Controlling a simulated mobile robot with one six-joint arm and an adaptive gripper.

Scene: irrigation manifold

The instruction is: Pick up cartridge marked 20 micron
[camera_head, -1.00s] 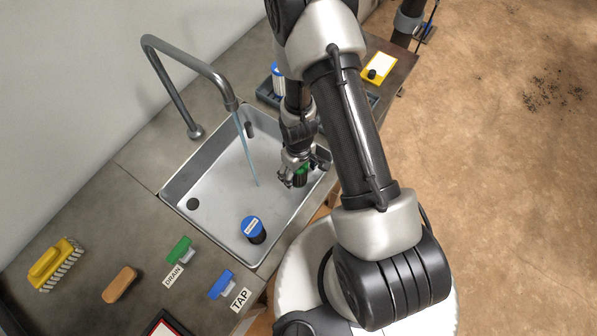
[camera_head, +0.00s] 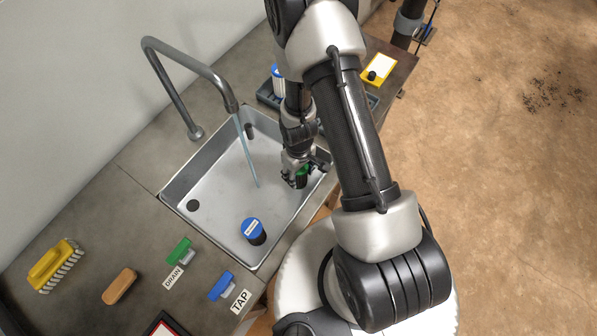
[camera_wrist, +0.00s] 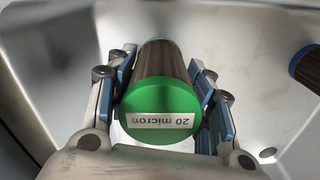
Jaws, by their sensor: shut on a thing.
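The cartridge marked 20 micron (camera_wrist: 160,90) has a green end cap with a white label and a dark pleated body. In the wrist view it lies between the blue pads of my gripper (camera_wrist: 163,100), with one finger on each side. My gripper is shut on it. In the head view my gripper (camera_head: 297,180) is low in the right part of the sink, and a bit of the green cap (camera_head: 303,170) shows beside it. The arm hides much of the cartridge there.
A blue-capped dark cartridge (camera_head: 253,231) stands in the sink (camera_head: 215,205) near its front. Water runs from the faucet (camera_head: 190,75) into the sink. A green DRAIN handle (camera_head: 180,250) and blue TAP handle (camera_head: 222,286) sit on the counter. A blue-capped white cartridge (camera_head: 278,82) stands behind.

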